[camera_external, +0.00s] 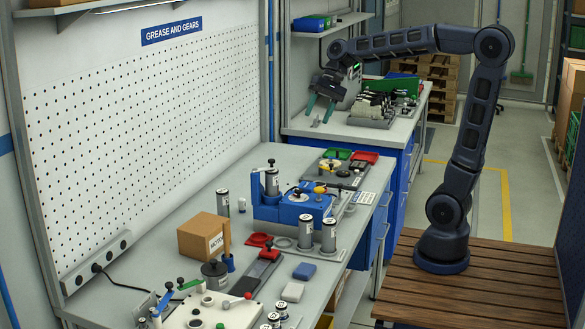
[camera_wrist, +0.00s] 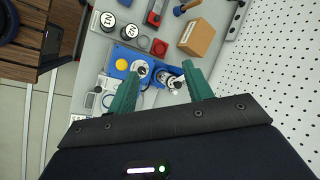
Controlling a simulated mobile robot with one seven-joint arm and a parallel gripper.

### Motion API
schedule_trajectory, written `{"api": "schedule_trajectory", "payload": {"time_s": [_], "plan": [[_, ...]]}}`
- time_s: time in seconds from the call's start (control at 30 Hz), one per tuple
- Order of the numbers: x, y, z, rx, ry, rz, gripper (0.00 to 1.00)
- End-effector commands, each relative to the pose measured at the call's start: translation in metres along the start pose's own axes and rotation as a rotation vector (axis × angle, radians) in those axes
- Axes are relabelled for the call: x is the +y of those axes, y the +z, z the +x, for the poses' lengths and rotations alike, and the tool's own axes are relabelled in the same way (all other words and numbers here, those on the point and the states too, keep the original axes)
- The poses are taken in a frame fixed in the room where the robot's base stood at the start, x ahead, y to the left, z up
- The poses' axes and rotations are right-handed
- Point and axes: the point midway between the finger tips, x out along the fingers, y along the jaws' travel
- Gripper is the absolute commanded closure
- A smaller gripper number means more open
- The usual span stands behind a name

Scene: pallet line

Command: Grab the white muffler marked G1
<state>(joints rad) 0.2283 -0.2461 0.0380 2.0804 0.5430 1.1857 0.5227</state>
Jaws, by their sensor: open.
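I cannot read a G1 mark in either view, so I cannot tell which part is the white muffler. My gripper (camera_external: 319,115) is open and empty, held high above the far end of the workbench. In the wrist view its two green fingers (camera_wrist: 161,70) point down over a blue fixture (camera_wrist: 122,53), apart from it. The fixture (camera_external: 282,208) also shows in the external view, with a silver canister (camera_external: 272,183) standing at its back. Two labelled canisters (camera_external: 305,233) (camera_external: 328,237) stand in front of it; another canister (camera_external: 222,204) stands to its left.
A cardboard box (camera_external: 199,238) and a red-and-black tool (camera_external: 262,267) lie on the near bench. A pegboard wall (camera_external: 140,130) bounds its left side. A rack of whitish parts (camera_external: 374,109) stands on the far bench. The wooden platform (camera_external: 480,285) lies to the right.

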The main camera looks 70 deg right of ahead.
Motion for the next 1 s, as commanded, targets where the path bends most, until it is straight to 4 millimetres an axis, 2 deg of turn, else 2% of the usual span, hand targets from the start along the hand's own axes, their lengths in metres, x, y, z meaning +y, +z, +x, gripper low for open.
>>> {"api": "schedule_trajectory", "payload": {"time_s": [0.03, 0.2, 0.37, 0.5, 0.7, 0.8, 1.0], "plan": [[-0.009, -0.014, 0.003, -0.023, -0.017, 0.058, 0.49], [-0.039, -0.057, 0.01, -0.107, -0.084, 0.261, 0.49], [-0.064, -0.102, 0.017, -0.192, -0.145, 0.449, 0.49], [-0.081, -0.146, 0.024, -0.271, -0.199, 0.611, 0.49], [-0.096, -0.21, 0.032, -0.389, -0.272, 0.829, 0.49], [-0.1, -0.233, 0.034, -0.434, -0.298, 0.903, 0.49], [-0.103, -0.266, 0.038, -0.498, -0.334, 1.006, 0.49]]}}
